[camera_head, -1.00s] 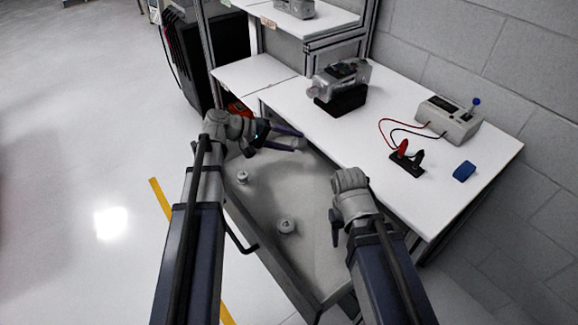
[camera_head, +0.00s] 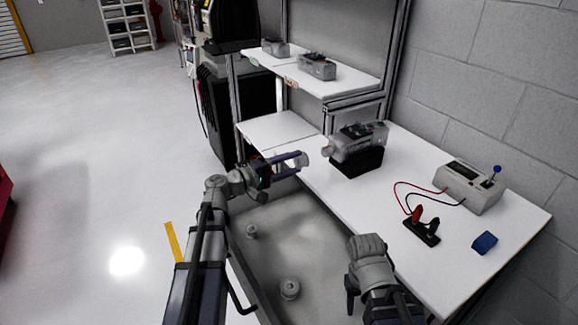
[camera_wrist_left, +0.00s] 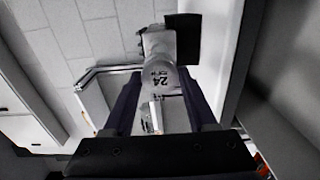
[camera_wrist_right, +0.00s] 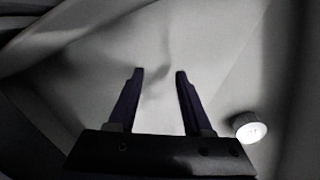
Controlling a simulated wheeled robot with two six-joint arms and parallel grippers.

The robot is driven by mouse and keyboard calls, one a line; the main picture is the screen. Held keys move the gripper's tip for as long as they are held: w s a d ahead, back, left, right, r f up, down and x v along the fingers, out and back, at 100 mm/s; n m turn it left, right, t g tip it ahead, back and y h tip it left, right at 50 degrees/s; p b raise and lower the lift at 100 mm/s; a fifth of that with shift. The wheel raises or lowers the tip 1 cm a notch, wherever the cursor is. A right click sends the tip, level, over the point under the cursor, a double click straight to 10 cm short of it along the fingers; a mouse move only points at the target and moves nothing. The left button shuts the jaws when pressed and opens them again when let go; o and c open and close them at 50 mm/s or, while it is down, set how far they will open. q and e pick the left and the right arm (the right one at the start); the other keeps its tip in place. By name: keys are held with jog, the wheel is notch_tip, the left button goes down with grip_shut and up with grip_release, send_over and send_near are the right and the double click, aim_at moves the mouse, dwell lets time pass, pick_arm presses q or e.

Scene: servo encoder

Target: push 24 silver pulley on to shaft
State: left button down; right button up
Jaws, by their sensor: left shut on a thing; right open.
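My left gripper (camera_head: 302,161) is shut on the silver pulley marked 24 (camera_wrist_left: 160,78), whose number faces the left wrist camera. The servo (camera_head: 357,140), a silver unit, lies on a black block (camera_head: 358,163) on the bench. Its light-coloured shaft end (camera_head: 328,151) points left toward my left gripper. In the left wrist view the servo (camera_wrist_left: 157,42) stands straight beyond the pulley, which hides the shaft. I cannot tell whether pulley and shaft touch. My right gripper (camera_wrist_right: 160,73) is open and empty over the grey tray.
Two other silver pulleys (camera_head: 251,231) (camera_head: 290,288) stand in the grey tray (camera_head: 325,250). To the right on the bench are a tester box (camera_head: 470,187) with red and black leads, a clip stand (camera_head: 422,232) and a blue block (camera_head: 484,243). A shelf (camera_head: 345,84) rises behind the servo.

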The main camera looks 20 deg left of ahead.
pick_arm(q)
jog(key=shift+x, duration=2.7)
jog(key=shift+w+d, duration=0.35)
jog(key=shift+d, duration=0.05)
jog(key=shift+c, duration=0.6)
grip_release()
jog(key=shift+o, duration=0.2)
jog(key=shift+s+a, duration=0.25)
jog(key=shift+s+a, duration=0.3)
jog(key=shift+s+a, duration=0.2)
jog(key=shift+a, duration=0.05)
jog(key=shift+s+a, duration=0.25)
jog(key=shift+s, duration=0.05)
